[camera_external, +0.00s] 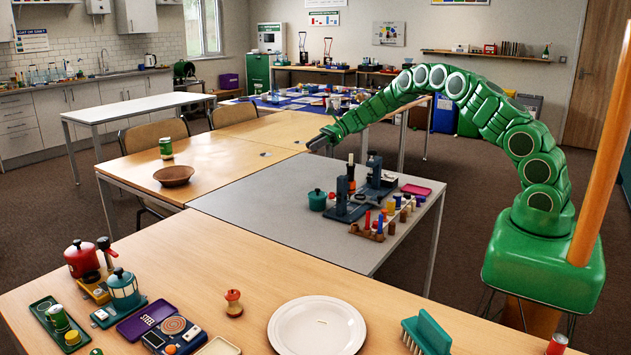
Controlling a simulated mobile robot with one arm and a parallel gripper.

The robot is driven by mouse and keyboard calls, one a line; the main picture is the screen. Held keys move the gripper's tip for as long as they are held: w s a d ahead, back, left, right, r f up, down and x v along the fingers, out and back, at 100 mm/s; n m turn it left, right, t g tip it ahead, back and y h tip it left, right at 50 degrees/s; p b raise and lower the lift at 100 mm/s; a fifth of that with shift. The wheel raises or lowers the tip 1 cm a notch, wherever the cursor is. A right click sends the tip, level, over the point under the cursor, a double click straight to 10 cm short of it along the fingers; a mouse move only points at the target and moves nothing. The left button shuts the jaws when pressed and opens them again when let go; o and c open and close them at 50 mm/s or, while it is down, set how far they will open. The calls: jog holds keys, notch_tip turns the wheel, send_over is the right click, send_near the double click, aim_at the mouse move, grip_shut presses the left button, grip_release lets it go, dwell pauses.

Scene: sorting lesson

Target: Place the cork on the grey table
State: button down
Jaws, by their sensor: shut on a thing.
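The grey table (262,207) stands in the middle of the view, between wooden-topped tables. My green arm reaches over from the right, and my gripper (319,144) is above the area where the far edge of the grey table meets the wooden tables. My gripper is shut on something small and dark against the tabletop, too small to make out. I cannot pick out the cork for certain; it may be hidden in the jaws.
The grey table holds a teal pot (317,201), a dark blue press-like stand (350,208), a rack of coloured pegs (374,232) and a pink tray (416,189). Its left part is clear. A brown bowl (174,175) and green can (166,148) stand on the wooden table.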

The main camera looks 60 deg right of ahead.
jog(key=d+f+m, duration=0.1)
jog(key=d, duration=0.9)
send_over(328, 188)
notch_tip(328, 188, down, 6)
jog(key=f, duration=0.1)
jog(key=shift+t+h, duration=0.3)
jog(key=shift+w+d+f, duration=0.1)
jog(key=shift+f, duration=2.5)
jog(key=shift+w+d+f, duration=0.1)
jog(key=shift+f, duration=2.45)
jog(key=c, duration=1)
grip_release()
jog(key=shift+f, duration=0.1)
jog(key=shift+o, duration=0.2)
